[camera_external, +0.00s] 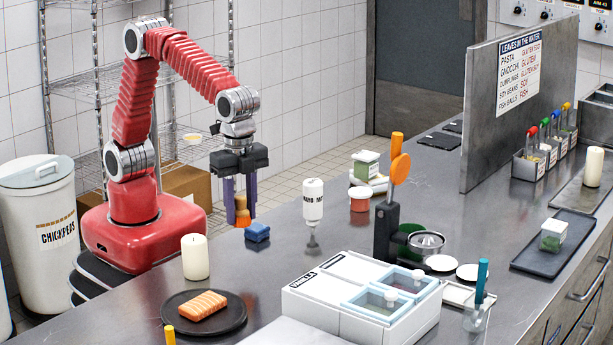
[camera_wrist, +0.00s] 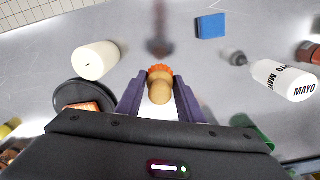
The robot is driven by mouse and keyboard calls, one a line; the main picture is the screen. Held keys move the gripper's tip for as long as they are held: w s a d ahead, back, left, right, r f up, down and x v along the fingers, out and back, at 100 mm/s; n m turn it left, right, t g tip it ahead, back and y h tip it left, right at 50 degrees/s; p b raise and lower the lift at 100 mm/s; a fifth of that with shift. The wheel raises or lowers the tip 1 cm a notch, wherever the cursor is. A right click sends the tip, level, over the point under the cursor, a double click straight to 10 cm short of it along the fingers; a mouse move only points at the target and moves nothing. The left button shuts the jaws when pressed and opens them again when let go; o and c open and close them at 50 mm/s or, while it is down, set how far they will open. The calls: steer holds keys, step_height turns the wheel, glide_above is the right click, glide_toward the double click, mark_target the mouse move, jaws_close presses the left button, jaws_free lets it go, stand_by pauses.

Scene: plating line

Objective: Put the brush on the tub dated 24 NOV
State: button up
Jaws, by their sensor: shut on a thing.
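My gripper (camera_external: 240,206) is shut on a brush (camera_external: 242,219) with a tan handle and orange bristles. It holds the brush bristles down, above the counter beside the blue block. In the wrist view the brush (camera_wrist: 160,88) sits between the purple fingers (camera_wrist: 159,103). One small tub (camera_external: 365,168) with green contents and a pale lid stands at the back, left of the orange-handled press. Another tub (camera_external: 553,236) with green contents sits on a dark tray at the right. No date can be read on either tub, so I cannot tell which is 24 NOV.
A blue block (camera_external: 257,232), a mayo bottle (camera_external: 313,202) and a candle (camera_external: 195,257) stand near my gripper. The orange-handled press (camera_external: 386,230) and white lidded bins (camera_external: 318,308) occupy the middle. A steel partition (camera_external: 480,130) rises behind. Bare counter lies around the mayo bottle.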

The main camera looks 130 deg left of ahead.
steer(key=shift+w+f, duration=0.25)
steer(key=shift+w, duration=0.15)
steer(key=w+a+f+n, duration=0.3)
steer(key=w+a+n, duration=0.1)
steer(key=w, duration=0.3)
steer(key=w+a+r+n, duration=0.1)
steer(key=w+a+n, duration=0.1)
steer(key=a, duration=0.5)
steer(key=w+a+r+n, duration=0.2)
steer(key=a, duration=0.5)
steer(key=s+a+r+n, duration=0.3)
steer(key=s+a+r, duration=0.1)
steer(key=a, duration=0.8)
steer(key=s+a+r+n, duration=0.3)
steer(key=s+a+r, duration=0.1)
steer(key=a, duration=0.7)
steer(key=s+a+r+n, duration=0.3)
steer(key=s+a+r, duration=0.1)
steer(key=a, duration=0.8)
steer(key=shift+s+a, duration=0.3)
steer(key=shift+s, duration=0.25)
